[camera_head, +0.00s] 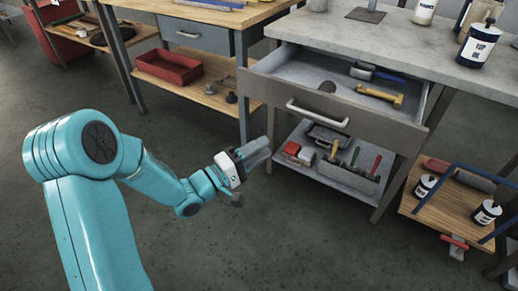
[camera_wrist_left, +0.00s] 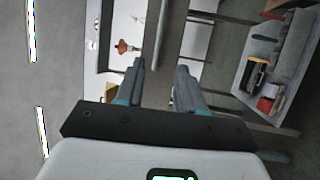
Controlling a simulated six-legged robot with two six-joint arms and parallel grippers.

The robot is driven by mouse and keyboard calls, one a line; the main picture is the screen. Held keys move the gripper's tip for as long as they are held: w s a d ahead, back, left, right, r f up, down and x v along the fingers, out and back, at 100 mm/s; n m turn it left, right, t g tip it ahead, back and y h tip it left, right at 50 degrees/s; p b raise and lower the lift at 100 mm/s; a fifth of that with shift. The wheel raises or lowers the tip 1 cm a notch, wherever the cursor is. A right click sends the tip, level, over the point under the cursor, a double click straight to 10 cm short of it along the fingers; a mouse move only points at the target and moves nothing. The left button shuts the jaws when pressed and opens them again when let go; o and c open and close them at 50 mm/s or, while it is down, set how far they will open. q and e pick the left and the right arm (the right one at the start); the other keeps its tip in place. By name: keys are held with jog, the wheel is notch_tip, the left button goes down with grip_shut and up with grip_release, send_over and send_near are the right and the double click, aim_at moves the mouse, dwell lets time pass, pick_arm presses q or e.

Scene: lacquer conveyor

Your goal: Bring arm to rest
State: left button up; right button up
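My left arm (camera_head: 88,160) is teal and comes in from the lower left of the head view. Its gripper (camera_head: 258,152) hangs in the air over the floor, left of the open drawer and apart from it. In the left wrist view the two grey fingers (camera_wrist_left: 161,82) stand apart with nothing between them, so the gripper is open and empty. My right arm and gripper do not show.
A grey drawer (camera_head: 340,106) stands open under a workbench top (camera_head: 385,42), holding hand tools. A lower shelf (camera_head: 345,175) carries a tool tray and a red item. A red tray (camera_head: 169,68) lies on a wooden shelf. The floor (camera_head: 250,240) in front is clear.

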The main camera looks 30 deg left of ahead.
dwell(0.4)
pick_arm(q)
jog(key=s+d+f+g, duration=0.1)
jog(key=d+f+g, duration=0.5)
jog(key=d+f, duration=0.9)
jog(key=s+f+m+g+y, duration=0.4)
jog(key=s+f+m+g, duration=0.7)
jog(key=s+f, duration=0.9)
notch_tip(320, 180, up, 26)
jog(key=p, duration=2.4)
jog(key=shift+s+a+n+g+p, duration=0.25)
jog(key=shift+s+n+g+p, duration=0.05)
jog(key=shift+n+g+p, duration=0.1)
